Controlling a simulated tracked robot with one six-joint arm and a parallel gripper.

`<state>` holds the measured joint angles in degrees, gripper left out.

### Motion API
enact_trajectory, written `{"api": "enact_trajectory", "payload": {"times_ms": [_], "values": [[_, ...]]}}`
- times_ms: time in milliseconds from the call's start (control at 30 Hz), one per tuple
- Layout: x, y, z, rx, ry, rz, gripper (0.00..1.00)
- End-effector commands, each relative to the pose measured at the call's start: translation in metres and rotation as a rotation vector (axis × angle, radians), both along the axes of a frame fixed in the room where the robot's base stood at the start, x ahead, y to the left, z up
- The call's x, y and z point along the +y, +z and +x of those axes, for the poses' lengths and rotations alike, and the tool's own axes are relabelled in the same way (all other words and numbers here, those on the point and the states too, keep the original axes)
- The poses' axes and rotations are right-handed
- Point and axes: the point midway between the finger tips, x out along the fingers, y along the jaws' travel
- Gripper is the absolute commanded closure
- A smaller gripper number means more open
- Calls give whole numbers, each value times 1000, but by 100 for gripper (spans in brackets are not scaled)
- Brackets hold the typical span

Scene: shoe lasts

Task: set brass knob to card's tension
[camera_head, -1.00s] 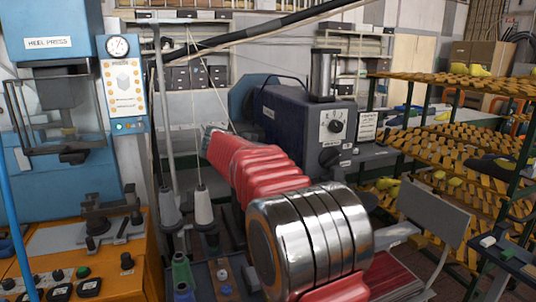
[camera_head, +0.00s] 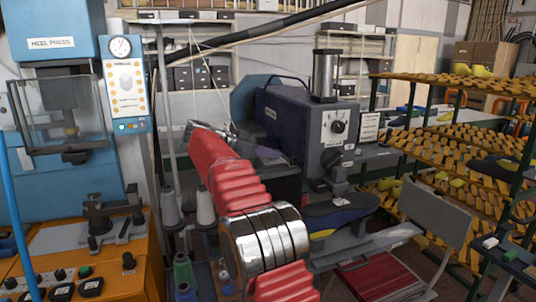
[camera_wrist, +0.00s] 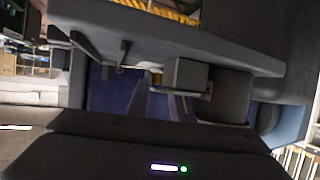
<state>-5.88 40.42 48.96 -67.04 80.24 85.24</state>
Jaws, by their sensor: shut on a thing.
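A white printed card (camera_head: 369,126) stands at the right side of the dark blue machine (camera_head: 290,118) in the head view; its print is too small to read. I cannot make out the brass knob in the head view, where my red arm covers the machine's left side. My gripper (camera_wrist: 165,92) shows in the wrist view in front of dark machine parts and a grey block (camera_wrist: 186,74). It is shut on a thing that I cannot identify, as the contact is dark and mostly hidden. The machine's front has a black dial (camera_head: 338,127) on a white plate.
Thread spools (camera_head: 205,206) on stands and slack threads are left of my arm. A blue heel press (camera_head: 60,120) and an orange control bench (camera_head: 90,265) stand at the left. A grey chair-like panel (camera_head: 433,212) is at the front right.

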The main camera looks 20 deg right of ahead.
Motion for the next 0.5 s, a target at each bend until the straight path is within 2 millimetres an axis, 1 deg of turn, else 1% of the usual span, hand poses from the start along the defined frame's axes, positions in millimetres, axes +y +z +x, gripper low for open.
{"api": "enact_trajectory", "payload": {"times_ms": [467,500], "values": [[2,-1,1,1,-5,1,100],[2,-1,1,1,-5,1,79]]}}
